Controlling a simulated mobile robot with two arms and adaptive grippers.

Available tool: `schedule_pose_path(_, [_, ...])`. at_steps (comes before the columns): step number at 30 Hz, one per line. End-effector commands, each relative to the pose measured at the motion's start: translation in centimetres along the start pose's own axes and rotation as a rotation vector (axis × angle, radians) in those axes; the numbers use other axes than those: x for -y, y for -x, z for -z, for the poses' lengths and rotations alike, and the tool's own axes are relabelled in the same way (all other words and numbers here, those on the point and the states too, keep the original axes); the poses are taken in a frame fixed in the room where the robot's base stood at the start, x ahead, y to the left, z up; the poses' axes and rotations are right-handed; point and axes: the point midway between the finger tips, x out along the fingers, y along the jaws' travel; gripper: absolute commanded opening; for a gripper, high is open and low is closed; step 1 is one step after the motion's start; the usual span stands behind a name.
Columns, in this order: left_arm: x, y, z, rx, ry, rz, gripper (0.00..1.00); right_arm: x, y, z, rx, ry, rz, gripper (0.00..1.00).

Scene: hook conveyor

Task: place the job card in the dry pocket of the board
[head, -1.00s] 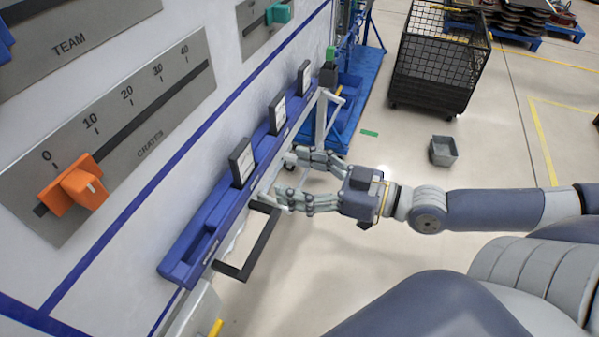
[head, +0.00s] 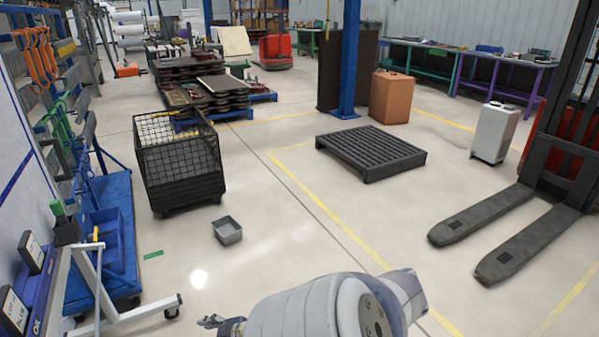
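The board (head: 22,150) shows only as a strip of white panel with a blue line at the left edge. Its blue rail (head: 45,287) is cut off at the lower left. Two dark-framed label plates, a far one (head: 30,252) and a near one (head: 13,310), stand on the rail; their lettering is hard to read. I cannot tell which pocket is the dry one. No job card can be made out. Part of my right gripper (head: 212,322) shows at the bottom edge, its fingers mostly cut off or hidden. My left gripper is out of view.
A white-legged stand (head: 105,300) and a blue cart (head: 112,215) are beside the board. A black mesh cage (head: 180,165), grey bin (head: 227,231), dark pallet (head: 370,150) and forklift forks (head: 500,235) stand on the floor. Open floor lies between them.

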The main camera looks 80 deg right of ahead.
Motion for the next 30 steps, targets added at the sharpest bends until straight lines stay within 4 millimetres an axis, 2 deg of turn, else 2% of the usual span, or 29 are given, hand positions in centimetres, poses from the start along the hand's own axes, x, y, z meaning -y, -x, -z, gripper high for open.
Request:
schedule_pose_path(1, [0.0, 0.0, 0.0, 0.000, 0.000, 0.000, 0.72, 0.9, -0.3, -5.0, 0.086, -0.025, -0.025, 0.72])
schedule_pose_path(4, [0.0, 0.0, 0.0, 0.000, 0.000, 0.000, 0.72, 4.4, -0.1, -14.2, 0.263, -0.051, -0.040, 0.72])
schedule_pose_path(6, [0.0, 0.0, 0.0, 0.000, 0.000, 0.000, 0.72, 8.2, 0.5, -20.0, 0.388, -0.066, -0.028, 0.72])
schedule_pose_path(8, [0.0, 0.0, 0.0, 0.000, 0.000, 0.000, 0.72, 12.2, 1.4, -24.5, 0.493, -0.076, -0.004, 0.72])
schedule_pose_path(9, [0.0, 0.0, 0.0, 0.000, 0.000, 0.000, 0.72, 15.1, 2.0, -27.0, 0.558, -0.077, 0.019, 0.72])
schedule_pose_path(11, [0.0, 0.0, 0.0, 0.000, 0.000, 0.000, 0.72, 19.5, 3.2, -30.1, 0.648, -0.076, 0.057, 0.72])
schedule_pose_path(12, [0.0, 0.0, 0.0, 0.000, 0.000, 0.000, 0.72, 22.3, 4.1, -31.8, 0.702, -0.073, 0.086, 0.72])
schedule_pose_path(15, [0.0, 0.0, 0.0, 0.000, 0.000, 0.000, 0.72, 28.0, 6.1, -34.5, 0.804, -0.055, 0.151, 0.72])
schedule_pose_path(19, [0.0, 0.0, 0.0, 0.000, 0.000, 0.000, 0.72, 32.4, 7.8, -36.0, 0.878, -0.033, 0.207, 0.72])
schedule_pose_path(22, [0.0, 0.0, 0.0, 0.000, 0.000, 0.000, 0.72, 33.6, 8.4, -36.5, 0.900, -0.024, 0.224, 0.72])
schedule_pose_path(30, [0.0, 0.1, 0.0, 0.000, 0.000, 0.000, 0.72, 33.6, 8.6, -36.4, 0.902, -0.023, 0.225, 0.72])
